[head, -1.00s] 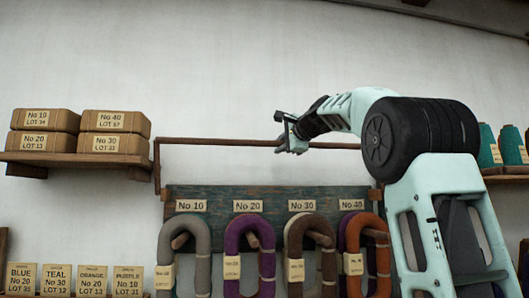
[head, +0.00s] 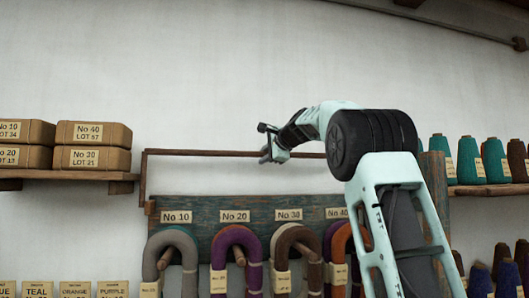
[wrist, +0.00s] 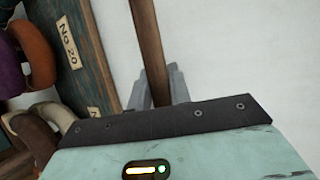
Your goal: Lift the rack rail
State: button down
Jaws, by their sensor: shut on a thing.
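The rack rail (head: 205,153) is a thin brown bar running level above the painted rack board (head: 200,206). Its left end bends down to beside the board's upper left corner; its right part is hidden behind my arm. My gripper (head: 268,155) is shut on the rail around the middle of its visible length. In the wrist view the rail (wrist: 149,45) passes between the grey fingers of my gripper (wrist: 160,90), and the board (wrist: 100,60) lies to its left. Whether the rail's ends rest on anything cannot be told.
Skeins in grey, purple, brown and orange hang on pegs below number labels, including the purple skein (head: 237,240). A left shelf (head: 85,175) holds labelled boxes (head: 93,134).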

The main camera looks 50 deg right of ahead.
dwell(0.3)
jog(key=c, duration=1.3)
grip_release()
jog(key=shift+s, duration=0.1)
jog(key=b+v, duration=0.6)
jog(key=v, duration=1.1)
jog(key=shift+s+a, duration=0.1)
